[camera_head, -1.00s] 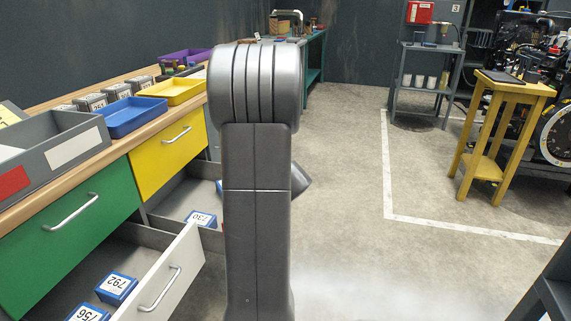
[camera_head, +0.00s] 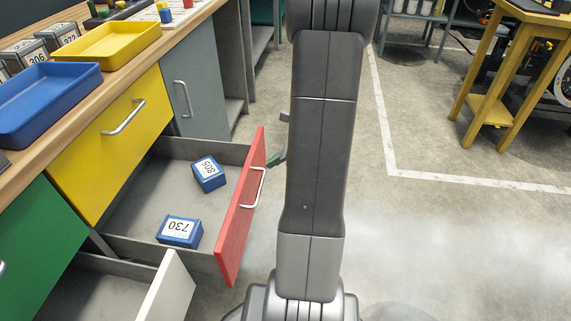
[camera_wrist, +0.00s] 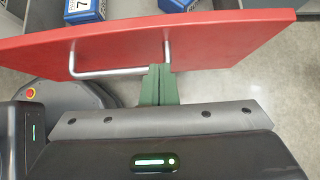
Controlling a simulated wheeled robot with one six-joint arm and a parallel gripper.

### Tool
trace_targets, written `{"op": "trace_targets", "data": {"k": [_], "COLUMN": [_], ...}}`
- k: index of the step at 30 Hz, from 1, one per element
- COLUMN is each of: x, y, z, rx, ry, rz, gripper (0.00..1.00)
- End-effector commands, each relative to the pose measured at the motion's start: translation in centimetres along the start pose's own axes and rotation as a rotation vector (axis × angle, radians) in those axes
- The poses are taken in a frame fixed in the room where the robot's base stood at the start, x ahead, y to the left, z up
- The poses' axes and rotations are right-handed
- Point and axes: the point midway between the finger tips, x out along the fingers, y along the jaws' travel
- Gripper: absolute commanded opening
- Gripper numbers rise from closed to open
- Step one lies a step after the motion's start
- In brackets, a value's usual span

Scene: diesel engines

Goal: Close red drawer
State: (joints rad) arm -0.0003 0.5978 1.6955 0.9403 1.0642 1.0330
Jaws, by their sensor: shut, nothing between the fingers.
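The red drawer (camera_head: 241,215) is pulled out from the workbench, its red front standing clear of the cabinet. A silver bar handle (camera_head: 257,188) is on that front. Two blue-and-white boxes lie inside, marked 805 (camera_head: 208,174) and 730 (camera_head: 180,232). My gripper (camera_head: 279,159), with green fingers, is just outside the front, mostly hidden by my arm. In the wrist view the shut, empty fingers (camera_wrist: 158,72) point at the red front (camera_wrist: 210,38) beside the right end of the handle (camera_wrist: 115,72). I cannot tell whether they touch it.
A white-fronted drawer (camera_head: 168,290) below is also open. The yellow drawer (camera_head: 112,125) and green drawer (camera_head: 40,245) are shut. A yellow stool (camera_head: 505,75) stands at the back right. The floor (camera_head: 450,235) to the right of my arm is clear.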

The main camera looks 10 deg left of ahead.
Motion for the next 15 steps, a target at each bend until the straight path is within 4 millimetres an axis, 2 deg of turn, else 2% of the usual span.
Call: {"op": "trace_targets", "data": {"k": [6, 15], "x": [1.9, 2.4], "y": [0.0, 0.0], "z": [2.1, 2.8], "rx": [-0.004, -0.001], "ry": [-0.001, 0.000], "rz": [-0.001, -0.002], "gripper": [0.00, 0.00]}}
